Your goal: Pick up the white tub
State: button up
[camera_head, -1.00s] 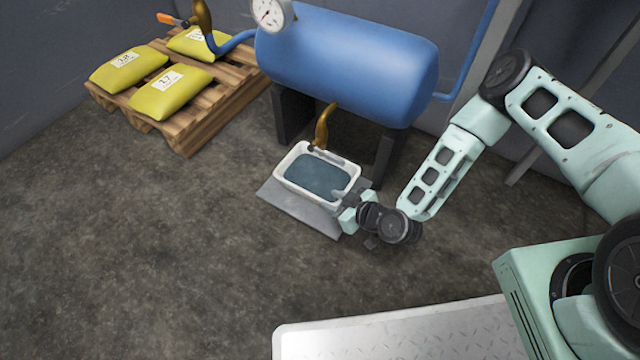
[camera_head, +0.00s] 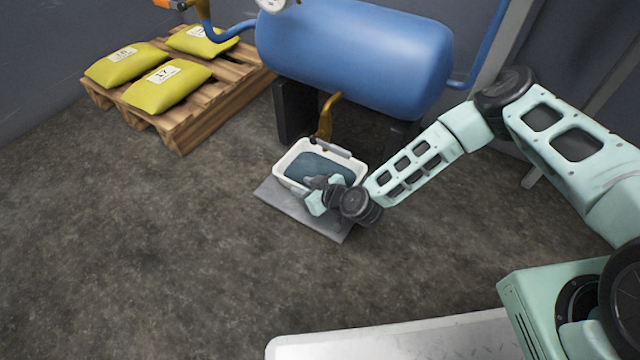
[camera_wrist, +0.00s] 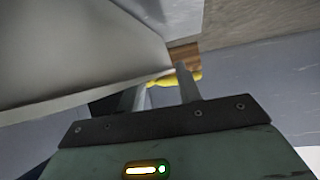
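The white tub (camera_head: 278,167) holds dark bluish liquid and stands upright on a grey slab (camera_head: 290,207) under the brass spout of a blue tank. A grey bar lies across its far rim. My gripper (camera_head: 325,182) is at the tub's near side, overlapping its near rim in the head view and hiding part of it. I cannot tell whether it touches the rim. In the wrist view my gripper (camera_wrist: 162,92) has its two fingers apart with a gap between them. A large pale surface fills that view's upper left; I cannot tell which object it is.
The blue tank (camera_head: 355,50) on dark legs and its brass spout (camera_head: 326,115) stand close behind the tub. A wooden pallet (camera_head: 190,135) with yellow sacks (camera_head: 166,86) is at the left. The floor to the left and front is clear.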

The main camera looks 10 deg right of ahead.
jog(key=shift+w+a+f, duration=0.15)
jog(key=shift+w+a, duration=0.1)
jog(key=shift+w, duration=0.05)
grip_shut()
dwell(0.3)
